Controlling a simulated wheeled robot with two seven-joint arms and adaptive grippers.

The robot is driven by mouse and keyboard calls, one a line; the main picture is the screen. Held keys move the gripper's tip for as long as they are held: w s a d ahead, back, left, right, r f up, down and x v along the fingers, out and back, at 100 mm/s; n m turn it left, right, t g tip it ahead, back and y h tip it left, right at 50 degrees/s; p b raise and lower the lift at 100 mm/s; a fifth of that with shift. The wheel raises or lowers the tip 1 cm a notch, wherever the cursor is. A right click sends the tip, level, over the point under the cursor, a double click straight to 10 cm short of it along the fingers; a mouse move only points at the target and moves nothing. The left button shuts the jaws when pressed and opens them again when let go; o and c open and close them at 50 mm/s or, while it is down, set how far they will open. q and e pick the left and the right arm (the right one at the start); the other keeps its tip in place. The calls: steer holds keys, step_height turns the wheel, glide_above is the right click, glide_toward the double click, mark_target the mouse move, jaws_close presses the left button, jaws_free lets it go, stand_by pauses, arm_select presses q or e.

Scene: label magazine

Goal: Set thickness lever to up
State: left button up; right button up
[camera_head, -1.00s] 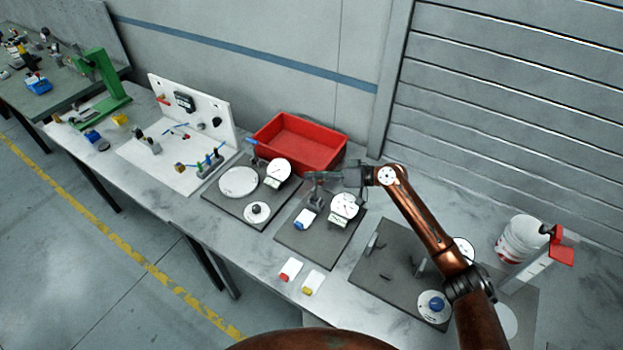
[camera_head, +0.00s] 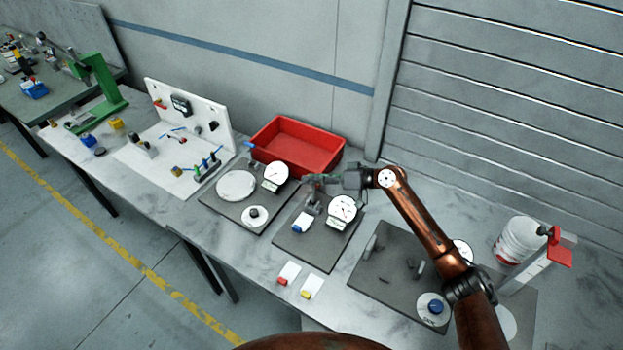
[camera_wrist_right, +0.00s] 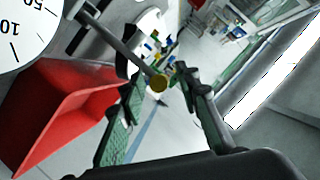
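A thickness gauge with a round white dial (camera_head: 343,207) stands on the middle dark mat (camera_head: 318,258). My right gripper (camera_head: 309,181) is behind and to the left of that dial in the head view. Whether a finger touches the lever is unclear. Part of a dial (camera_wrist_right: 22,30) shows at the upper left. My left gripper is not in view.
A red bin (camera_head: 300,145) stands behind the gauge, close to my right gripper. Another dial gauge (camera_head: 276,175) is on the left mat. A white bucket (camera_head: 517,240) is at the right. Two small blocks lie near the table's front edge.

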steer(key=v, duration=1.1)
steer(key=shift+d, duration=0.2)
steer(key=shift+s+r, duration=0.1)
